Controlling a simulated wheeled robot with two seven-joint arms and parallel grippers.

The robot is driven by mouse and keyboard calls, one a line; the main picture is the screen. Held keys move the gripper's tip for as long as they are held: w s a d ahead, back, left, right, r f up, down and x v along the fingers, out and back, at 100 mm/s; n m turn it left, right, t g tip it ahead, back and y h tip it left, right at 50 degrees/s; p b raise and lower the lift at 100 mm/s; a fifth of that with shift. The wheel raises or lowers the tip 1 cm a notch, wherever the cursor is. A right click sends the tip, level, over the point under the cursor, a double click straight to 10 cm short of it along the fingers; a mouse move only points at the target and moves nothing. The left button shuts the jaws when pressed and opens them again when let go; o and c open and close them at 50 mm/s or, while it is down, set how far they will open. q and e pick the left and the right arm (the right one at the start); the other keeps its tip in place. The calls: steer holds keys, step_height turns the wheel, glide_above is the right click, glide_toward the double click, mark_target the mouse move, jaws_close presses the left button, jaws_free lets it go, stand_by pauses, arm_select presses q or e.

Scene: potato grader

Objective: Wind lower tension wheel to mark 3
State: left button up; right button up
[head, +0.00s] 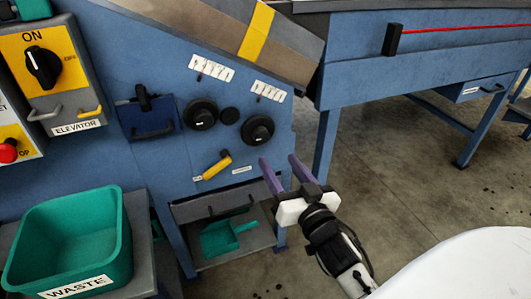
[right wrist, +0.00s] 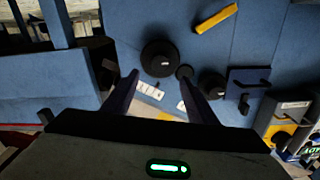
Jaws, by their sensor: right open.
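Two black round wheels sit on the sloping blue machine panel. One wheel (head: 201,113) is higher and to the left; the other wheel (head: 257,130) is lower and to the right. A small black knob (head: 229,115) lies between them. White mark plates stand above the wheels, one at left (head: 211,67) and one at right (head: 268,90); their marks are too small to read. My right gripper (head: 279,160) is open and empty, below and right of the lower wheel. In the right wrist view the lower wheel (right wrist: 160,58) shows ahead between my fingertips (right wrist: 160,77), apart from them. My left gripper is out of view.
A yellow handle (head: 217,165) sticks out below the wheels. A green WASTE bin (head: 70,240) stands at lower left. The elevator panel (head: 68,110) with a black switch is at left. A green dustpan (head: 222,239) lies on a low shelf. Open floor is at right.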

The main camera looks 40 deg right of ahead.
mark_target(263, 138)
steer(key=x, duration=0.8)
steer(key=shift+w+b, duration=0.3)
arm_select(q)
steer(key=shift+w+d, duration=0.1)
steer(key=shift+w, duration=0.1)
arm_select(e)
steer(key=shift+w+d, duration=0.15)
steer(key=shift+w, duration=0.45)
steer(key=c, duration=1.1)
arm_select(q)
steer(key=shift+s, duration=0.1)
arm_select(e)
steer(key=shift+n, duration=0.4)
